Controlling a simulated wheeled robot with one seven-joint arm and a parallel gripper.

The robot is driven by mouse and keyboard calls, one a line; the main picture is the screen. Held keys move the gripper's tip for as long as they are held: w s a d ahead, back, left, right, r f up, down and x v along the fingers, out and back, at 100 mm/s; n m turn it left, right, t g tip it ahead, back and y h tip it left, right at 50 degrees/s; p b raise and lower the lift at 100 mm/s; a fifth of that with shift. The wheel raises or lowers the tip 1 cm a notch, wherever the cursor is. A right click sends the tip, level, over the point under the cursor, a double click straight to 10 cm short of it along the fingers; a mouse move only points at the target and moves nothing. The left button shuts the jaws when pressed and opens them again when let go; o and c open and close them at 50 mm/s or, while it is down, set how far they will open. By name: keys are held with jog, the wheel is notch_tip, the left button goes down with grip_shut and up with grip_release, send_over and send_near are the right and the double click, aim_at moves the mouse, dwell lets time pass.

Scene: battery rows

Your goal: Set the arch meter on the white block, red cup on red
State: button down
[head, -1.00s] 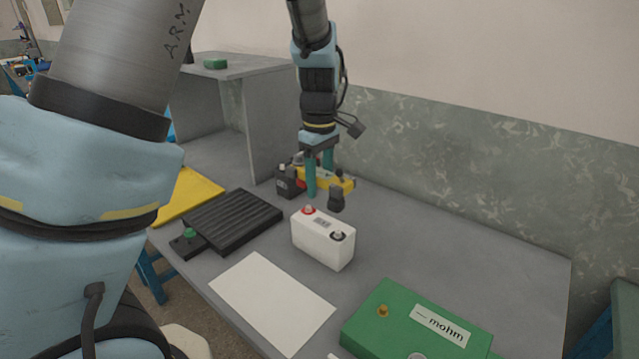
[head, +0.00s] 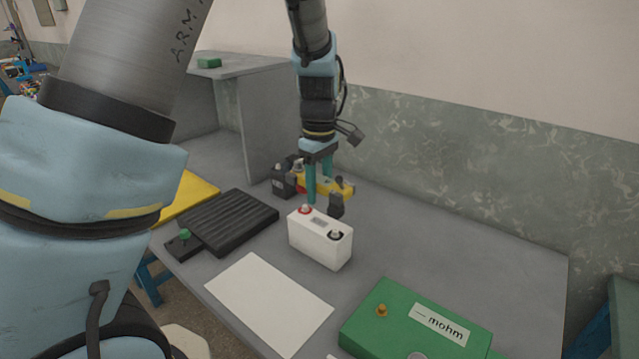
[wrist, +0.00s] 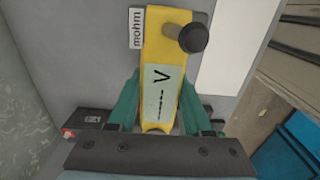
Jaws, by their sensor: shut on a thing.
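My gripper (head: 319,190) is shut on the yellow arch meter (head: 342,187) and holds it in the air. A black cup (head: 336,204) hangs from the meter's near right end. Its red cup is mostly hidden behind a finger. The white block (head: 318,245) stands upright just in front of and below the meter, apart from it. Its red-ringed post (head: 305,210) is on the left and its black-ringed post (head: 336,235) on the right. In the wrist view the meter (wrist: 165,60) lies between the fingers, with a dark knob (wrist: 193,38) at its far end.
A ribbed black tray (head: 230,220) lies left, a white sheet (head: 268,300) in front. A green "mohm" box (head: 400,325) is front right. The table's right half is clear.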

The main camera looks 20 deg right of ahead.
aim_at(319, 179)
jog(key=shift+f+b, duration=0.75)
jog(key=shift+f, duration=0.95)
jog(key=shift+p, duration=0.8)
dwell(0.3)
jog(key=shift+f+b, duration=0.7)
jog(key=shift+f, duration=0.5)
jog(key=shift+c, duration=1.2)
grip_release()
jog(key=shift+r, duration=0.1)
notch_tip(319, 179, up, 11)
jog(key=shift+f+b, duration=0.15)
jog(key=shift+b, duration=0.7)
